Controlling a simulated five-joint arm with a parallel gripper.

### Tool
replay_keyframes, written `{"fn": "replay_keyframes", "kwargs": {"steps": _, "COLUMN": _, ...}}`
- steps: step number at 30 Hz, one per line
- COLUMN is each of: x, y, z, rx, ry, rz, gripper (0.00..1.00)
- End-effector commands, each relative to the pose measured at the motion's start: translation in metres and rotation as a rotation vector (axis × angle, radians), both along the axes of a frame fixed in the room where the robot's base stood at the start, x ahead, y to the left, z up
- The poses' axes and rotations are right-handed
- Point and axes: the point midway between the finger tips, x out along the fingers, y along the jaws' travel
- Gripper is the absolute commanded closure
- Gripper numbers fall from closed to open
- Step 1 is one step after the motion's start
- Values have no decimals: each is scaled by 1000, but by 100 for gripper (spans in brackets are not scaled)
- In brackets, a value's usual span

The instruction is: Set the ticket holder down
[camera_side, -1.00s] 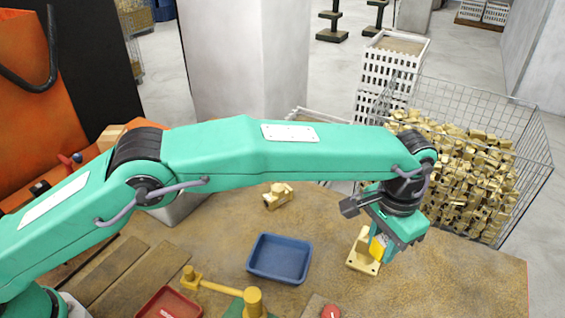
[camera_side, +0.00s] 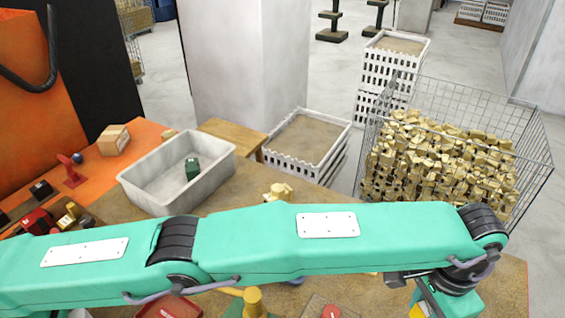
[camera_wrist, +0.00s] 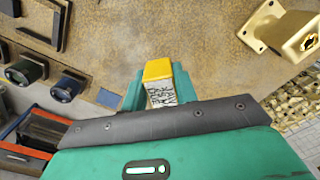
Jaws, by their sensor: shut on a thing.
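The ticket holder (camera_wrist: 160,86) is a small yellow-topped piece with a white, dark-lettered face. It sits between the green fingers of my gripper (camera_wrist: 158,94) in the wrist view, and the fingers are shut on it. In the side view only a bit of yellow shows beside my gripper (camera_side: 428,302) at the lower right, cut by the frame's bottom edge. The brown worktop (camera_wrist: 150,30) lies beneath the holder in the wrist view. I cannot tell whether the holder touches it.
A brass fitting on a flange (camera_wrist: 285,32) stands to the upper right in the wrist view; two dark round-ended parts (camera_wrist: 67,88) lie left. In the side view, a brass casting (camera_side: 278,191), grey bin (camera_side: 150,198) and wire basket of castings (camera_side: 530,150) stand beyond my arm.

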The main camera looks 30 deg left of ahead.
Motion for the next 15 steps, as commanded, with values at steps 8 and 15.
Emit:
{"fn": "replay_keyframes", "kwargs": {"steps": 8, "x": 0, "y": 1, "z": -24, "rx": 1, "ry": 1, "rz": 1, "gripper": 98}}
{"fn": "replay_keyframes", "kwargs": {"steps": 15, "x": 0, "y": 0, "z": -38, "rx": 0, "ry": 0, "rz": 1, "gripper": 98}}
